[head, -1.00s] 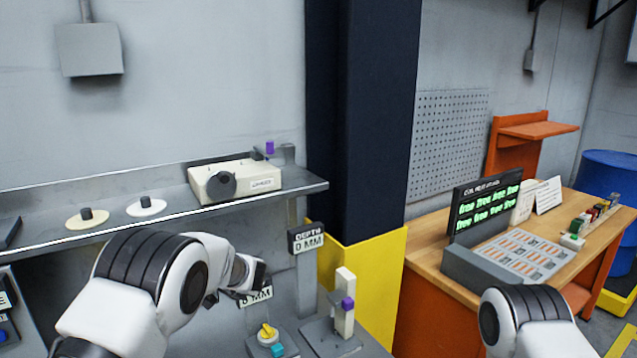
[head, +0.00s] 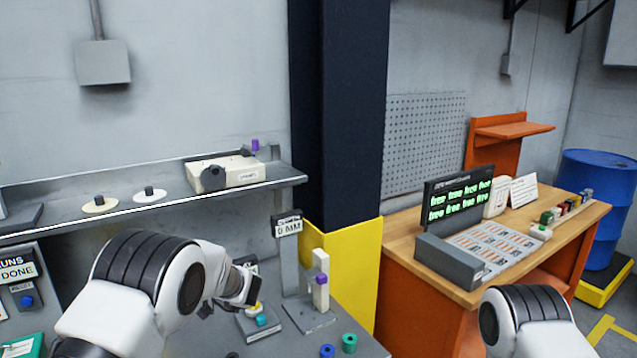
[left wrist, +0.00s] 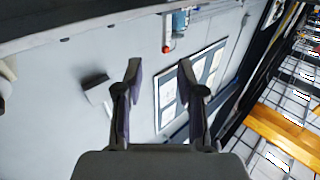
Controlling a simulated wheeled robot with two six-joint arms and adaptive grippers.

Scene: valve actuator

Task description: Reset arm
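My left arm comes in from the lower left in the head view.
A shelf (head: 225,194) runs above. A dark pillar (head: 338,110) and wooden desk (head: 400,249) are to the right.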

